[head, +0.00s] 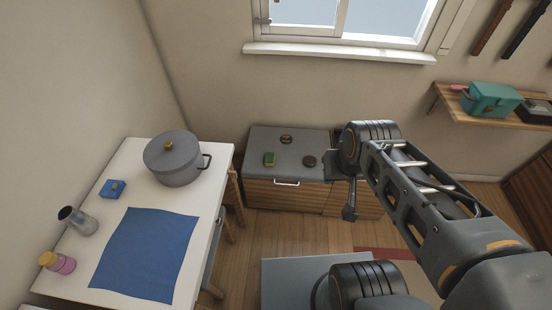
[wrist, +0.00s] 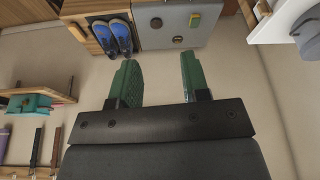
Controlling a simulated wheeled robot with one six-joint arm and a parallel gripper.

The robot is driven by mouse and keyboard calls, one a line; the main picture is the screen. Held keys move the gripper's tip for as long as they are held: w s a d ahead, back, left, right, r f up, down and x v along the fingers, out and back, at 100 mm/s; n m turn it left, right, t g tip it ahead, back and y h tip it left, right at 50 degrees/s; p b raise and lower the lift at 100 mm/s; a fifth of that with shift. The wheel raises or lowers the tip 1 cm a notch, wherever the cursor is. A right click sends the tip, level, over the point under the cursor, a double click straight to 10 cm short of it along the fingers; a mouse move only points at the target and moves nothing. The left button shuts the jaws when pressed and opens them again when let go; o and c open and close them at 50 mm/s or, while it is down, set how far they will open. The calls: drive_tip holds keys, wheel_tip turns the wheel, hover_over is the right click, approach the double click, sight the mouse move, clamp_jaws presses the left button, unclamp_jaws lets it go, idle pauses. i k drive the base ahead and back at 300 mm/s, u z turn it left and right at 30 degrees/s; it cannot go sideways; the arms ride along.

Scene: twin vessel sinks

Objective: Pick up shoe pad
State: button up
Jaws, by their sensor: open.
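No object is plainly marked as the shoe pad. A small green and yellow block (head: 269,159), perhaps the pad, lies on the grey top of a low wooden cabinet (head: 262,141). Two dark round objects (head: 309,161) (head: 286,139) lie near it. The block also shows at the top of the wrist view (wrist: 194,21), beyond the fingertips. My gripper (wrist: 157,75) is open, with two green fingers apart and nothing between them. In the head view my gripper (head: 349,212) hangs right of the block, apart from it.
A pair of blue shoes (wrist: 112,35) stands beside the grey top in the wrist view. A white table (head: 201,221) at left holds a lidded pot (head: 177,160), a blue cloth (head: 145,252) and small items. A wall shelf (head: 466,112) is at right.

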sight(270, 156)
drive_tip(key=u, duration=0.45)
drive_tip(key=i, duration=1.1)
drive_tip(key=u, duration=0.25)
